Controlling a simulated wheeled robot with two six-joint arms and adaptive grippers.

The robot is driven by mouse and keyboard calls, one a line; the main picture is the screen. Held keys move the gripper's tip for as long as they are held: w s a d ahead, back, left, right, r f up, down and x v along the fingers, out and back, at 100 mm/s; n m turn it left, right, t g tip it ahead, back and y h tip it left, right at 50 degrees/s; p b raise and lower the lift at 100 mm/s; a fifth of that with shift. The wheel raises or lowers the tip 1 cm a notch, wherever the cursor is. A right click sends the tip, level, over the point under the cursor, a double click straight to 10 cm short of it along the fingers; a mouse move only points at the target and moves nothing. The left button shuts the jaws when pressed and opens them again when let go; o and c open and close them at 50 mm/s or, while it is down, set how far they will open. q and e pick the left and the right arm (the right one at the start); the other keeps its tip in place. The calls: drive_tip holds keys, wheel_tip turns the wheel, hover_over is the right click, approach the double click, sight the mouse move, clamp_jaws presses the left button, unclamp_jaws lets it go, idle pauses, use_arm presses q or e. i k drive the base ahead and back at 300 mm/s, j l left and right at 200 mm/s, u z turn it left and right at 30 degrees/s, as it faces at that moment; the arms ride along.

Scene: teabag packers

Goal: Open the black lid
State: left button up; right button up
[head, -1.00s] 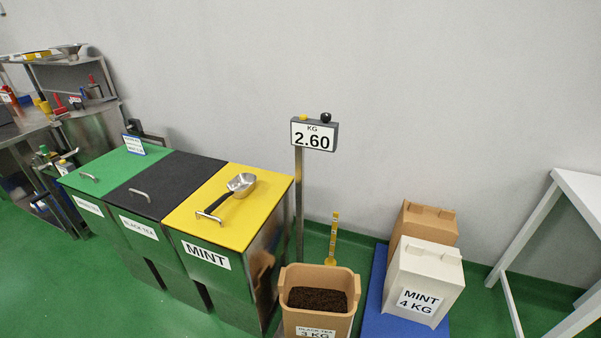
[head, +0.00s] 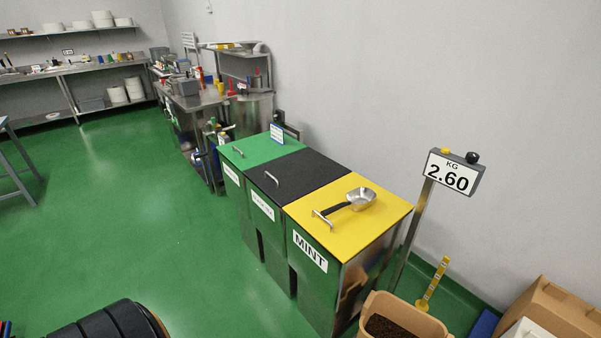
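The black lid (head: 310,172) lies flat and closed on the middle bin, between the green lid (head: 255,150) and the yellow lid (head: 375,222). Its metal handle (head: 265,179) is at the front edge. The bin under it (head: 262,206) carries a white label, too small to read surely. A metal scoop with a dark handle (head: 361,197) lies on the yellow lid of the mint bin. A dark rounded part at the bottom left looks like one of my arms. Neither gripper shows in the head view.
A scale display (head: 454,174) reading 2.60 kg stands on a post right of the bins. A tan tub (head: 412,312) with dark tea is at the bottom right, near a cardboard box (head: 556,306). Steel tables (head: 199,101) stand behind. Green floor left of the bins is clear.

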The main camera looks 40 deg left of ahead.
sight(287, 179)
drive_tip(key=j+z, duration=0.5)
drive_tip(key=j, duration=3.55)
